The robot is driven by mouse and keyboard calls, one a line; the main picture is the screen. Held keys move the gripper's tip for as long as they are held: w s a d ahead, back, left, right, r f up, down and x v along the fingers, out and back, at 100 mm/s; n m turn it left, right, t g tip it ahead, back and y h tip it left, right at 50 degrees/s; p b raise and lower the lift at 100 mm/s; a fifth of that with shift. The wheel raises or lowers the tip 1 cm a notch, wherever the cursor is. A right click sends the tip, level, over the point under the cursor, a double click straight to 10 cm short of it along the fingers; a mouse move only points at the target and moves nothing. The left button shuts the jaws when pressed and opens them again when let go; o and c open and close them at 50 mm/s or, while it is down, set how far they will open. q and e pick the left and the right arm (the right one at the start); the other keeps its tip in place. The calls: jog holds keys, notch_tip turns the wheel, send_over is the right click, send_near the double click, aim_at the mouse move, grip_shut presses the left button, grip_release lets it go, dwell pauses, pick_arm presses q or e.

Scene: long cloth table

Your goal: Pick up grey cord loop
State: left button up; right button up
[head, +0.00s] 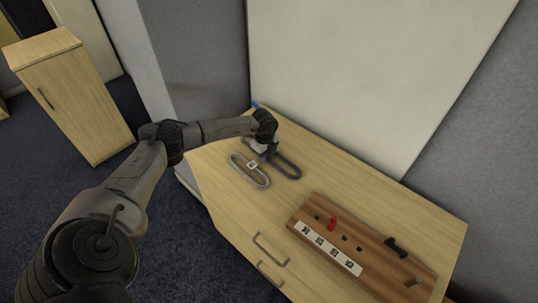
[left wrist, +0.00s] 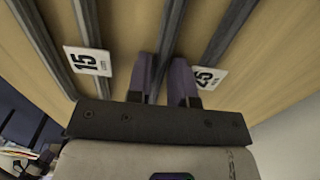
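Two cord loops lie on the wooden top: a lighter grey loop (head: 262,180) with a white tag, and a darker grey loop (head: 288,168) just right of it. My left gripper (head: 262,150) points down at the far end of the darker loop and partly hides it. In the left wrist view, one dark strand (left wrist: 171,30) runs between my left fingers (left wrist: 165,78). Tag 25 (left wrist: 208,77) is beside the right finger and tag 15 (left wrist: 88,61) is to the left. Whether the fingers press on the strand is unclear. My right gripper is out of view.
A pale panel (head: 365,70) stands behind the top. Bare wood lies between loops and board.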

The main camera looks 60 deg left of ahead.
pick_arm(q)
grip_shut()
jog(key=shift+r, duration=0.1)
